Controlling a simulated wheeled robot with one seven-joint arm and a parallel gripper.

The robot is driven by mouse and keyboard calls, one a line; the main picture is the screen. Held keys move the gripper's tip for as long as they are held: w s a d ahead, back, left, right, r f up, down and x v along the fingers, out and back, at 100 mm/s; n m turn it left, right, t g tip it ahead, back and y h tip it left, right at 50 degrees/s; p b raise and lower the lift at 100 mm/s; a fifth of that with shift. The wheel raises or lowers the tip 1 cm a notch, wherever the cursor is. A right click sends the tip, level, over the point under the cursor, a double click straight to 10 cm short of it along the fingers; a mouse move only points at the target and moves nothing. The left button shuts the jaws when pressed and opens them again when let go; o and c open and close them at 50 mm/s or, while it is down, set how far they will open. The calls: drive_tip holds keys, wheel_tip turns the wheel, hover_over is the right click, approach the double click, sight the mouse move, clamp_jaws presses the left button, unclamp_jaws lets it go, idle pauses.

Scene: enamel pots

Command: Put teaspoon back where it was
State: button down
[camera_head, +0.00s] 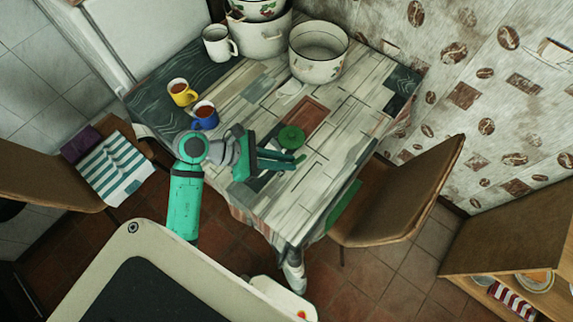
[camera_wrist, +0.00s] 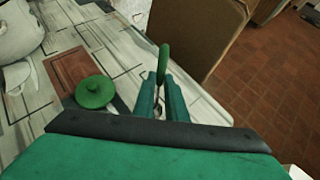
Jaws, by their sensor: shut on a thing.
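My gripper (camera_head: 300,161) is over the right part of the table, its two green fingers pointing right. In the wrist view the fingers (camera_wrist: 160,82) are close together, with a thin pale metallic piece (camera_wrist: 157,92) between them. It is probably the teaspoon, mostly hidden by the fingers. A rounded green piece (camera_wrist: 163,58) shows just past the fingertips; I cannot tell whether it belongs to the same thing. In the head view the held thing cannot be made out.
A round green lid (camera_head: 291,138) lies at a reddish-brown board (camera_head: 310,116) beside my gripper. A blue mug (camera_head: 205,118) and yellow mug (camera_head: 183,95) stand left. A white mug (camera_head: 218,45) and enamel pot (camera_head: 318,60) stand at the back. A chair (camera_head: 400,200) is right.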

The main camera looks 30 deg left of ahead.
drive_tip(key=shift+w+d+f, duration=0.15)
drive_tip(key=shift+w+f, duration=0.05)
drive_tip(key=shift+f, duration=0.05)
drive_tip(key=shift+w+d+f, duration=0.1)
drive_tip(key=shift+w+f, duration=0.1)
drive_tip(key=shift+f, duration=1.55)
drive_tip(key=c, duration=1.8)
unclamp_jaws()
drive_tip(key=shift+f, duration=0.1)
drive_tip(key=v, duration=1.2)
